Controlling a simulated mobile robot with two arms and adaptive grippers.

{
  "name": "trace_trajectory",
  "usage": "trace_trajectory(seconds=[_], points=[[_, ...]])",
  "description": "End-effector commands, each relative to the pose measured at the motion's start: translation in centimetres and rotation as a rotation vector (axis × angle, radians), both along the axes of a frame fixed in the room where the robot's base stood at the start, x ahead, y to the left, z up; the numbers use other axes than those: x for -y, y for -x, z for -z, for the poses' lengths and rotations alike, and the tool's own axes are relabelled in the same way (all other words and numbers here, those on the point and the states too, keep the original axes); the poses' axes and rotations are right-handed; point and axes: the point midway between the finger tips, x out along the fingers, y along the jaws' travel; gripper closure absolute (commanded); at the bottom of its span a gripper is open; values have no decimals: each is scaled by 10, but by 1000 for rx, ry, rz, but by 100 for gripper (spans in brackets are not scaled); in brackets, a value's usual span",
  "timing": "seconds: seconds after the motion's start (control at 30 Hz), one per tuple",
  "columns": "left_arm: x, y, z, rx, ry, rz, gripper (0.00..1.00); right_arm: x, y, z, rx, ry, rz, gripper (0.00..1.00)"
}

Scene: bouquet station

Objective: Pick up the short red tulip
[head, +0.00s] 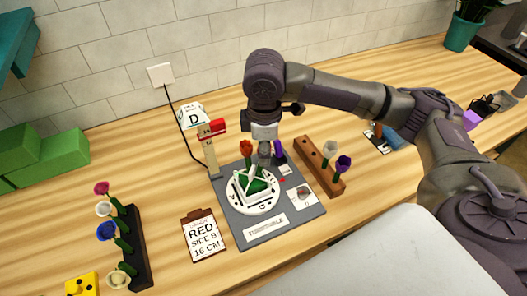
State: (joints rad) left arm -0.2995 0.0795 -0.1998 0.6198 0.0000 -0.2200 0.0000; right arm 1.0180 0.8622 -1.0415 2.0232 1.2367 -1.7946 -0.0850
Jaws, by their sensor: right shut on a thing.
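A red-orange tulip (247,147) shows in the head view with its bloom just left of my right gripper (265,155), above the round white holder with green inside (238,199). My right gripper points down over the holder and is shut on the tulip; the fingers hide most of the stem, and the exact grip point is hard to see. My left gripper is not in view.
The holder stands on a grey mat (283,227). A brown rack (316,170) with white and purple flowers is right; a dark rack (138,250) is left.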

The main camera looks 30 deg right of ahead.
Motion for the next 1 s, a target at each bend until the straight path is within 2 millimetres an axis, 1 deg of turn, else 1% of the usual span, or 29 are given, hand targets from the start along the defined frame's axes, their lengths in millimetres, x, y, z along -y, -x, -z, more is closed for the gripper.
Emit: trace_trajectory(seconds=[0.17,0.4,0.43,0.57,0.8,0.9,1.0], points=[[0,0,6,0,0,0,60,4,-1,-23,5,-1,1,79],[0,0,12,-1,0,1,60,11,0,-62,4,-1,0,79],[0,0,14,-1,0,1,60,11,8,-58,1,1,-3,79],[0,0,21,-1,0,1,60,9,36,-57,0,1,-3,79],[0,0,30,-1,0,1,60,6,96,-58,2,2,-3,79],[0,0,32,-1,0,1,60,5,115,-58,1,3,-2,79],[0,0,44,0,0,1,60,3,127,-56,4,-2,-2,79]])
